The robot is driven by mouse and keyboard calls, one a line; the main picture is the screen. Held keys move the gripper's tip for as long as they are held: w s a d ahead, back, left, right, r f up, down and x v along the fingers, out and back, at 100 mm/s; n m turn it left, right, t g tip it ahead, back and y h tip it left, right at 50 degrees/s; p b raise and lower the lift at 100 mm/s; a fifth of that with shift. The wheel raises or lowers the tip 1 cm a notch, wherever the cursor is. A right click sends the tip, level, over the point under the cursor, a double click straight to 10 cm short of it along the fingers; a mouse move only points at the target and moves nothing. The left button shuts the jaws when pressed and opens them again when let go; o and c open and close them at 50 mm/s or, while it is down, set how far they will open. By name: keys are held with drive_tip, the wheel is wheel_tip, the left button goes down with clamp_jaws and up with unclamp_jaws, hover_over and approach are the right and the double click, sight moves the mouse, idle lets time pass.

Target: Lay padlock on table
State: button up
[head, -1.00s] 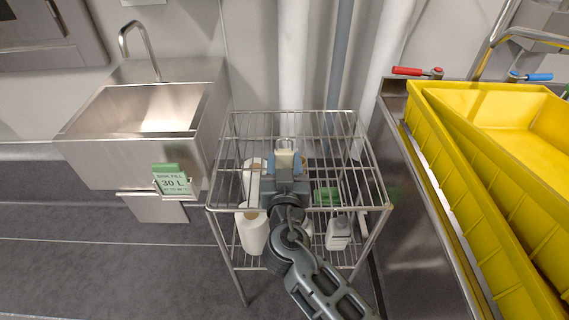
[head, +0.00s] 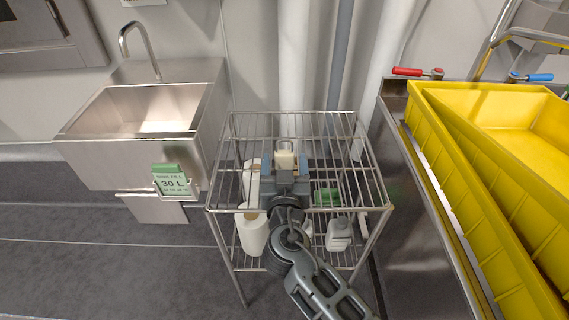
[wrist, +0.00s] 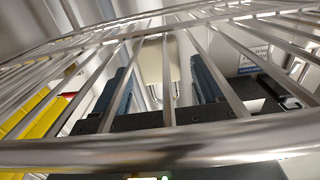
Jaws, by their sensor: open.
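The padlock (head: 285,160) has a cream body and a metal shackle pointing away from me in the head view. It shows over the top wire shelf of the rack-like table (head: 236,137), near its middle, and appears to lie on it. In the wrist view the padlock (wrist: 154,62) is seen past wire bars, with its shackle toward the bottom. My gripper (head: 285,164) is open, with one blue-grey finger on each side of the padlock. In the wrist view gaps show between the padlock and both fingers (wrist: 162,82).
Below, the lower shelf holds white rolls (head: 252,233) and a white bottle (head: 338,234). Yellow crates (head: 480,180) sit on a steel counter at right. The top shelf is clear around my gripper.

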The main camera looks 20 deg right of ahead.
drive_tip(key=b+v, duration=0.1)
drive_tip(key=v, duration=1.1)
drive_tip(key=shift+b, duration=0.3)
drive_tip(key=s+d+f+n+g+y, duration=0.1)
drive_tip(key=s+d+f+n+y, duration=0.2)
drive_tip(key=s, duration=0.6)
drive_tip(key=s+d+f+n+g+y, duration=0.1)
drive_tip(key=s+f+n+g+y, duration=0.15)
drive_tip(key=s+f, duration=0.4)
drive_tip(key=s+r+y, duration=0.1)
drive_tip(key=s+r, duration=0.2)
drive_tip(key=s, duration=0.2)
drive_tip(key=s+d+r+y, duration=0.1)
drive_tip(key=s+r, duration=0.1)
drive_tip(key=s, duration=0.4)
drive_tip(key=shift+r+t, duration=0.4)
drive_tip(key=shift+t, duration=0.05)
drive_tip(key=shift+o, duration=0.6)
drive_tip(key=s+d+r+t, duration=0.1)
drive_tip(key=s+d+r, duration=0.1)
drive_tip(key=s+r, duration=0.4)
wheel_tip(320, 180, up, 3)
drive_tip(key=shift+d+f+m+h, duration=0.1)
drive_tip(key=shift+d+m+h, duration=0.15)
drive_tip(key=shift+m+h, duration=0.15)
drive_tip(key=shift+s, duration=0.15)
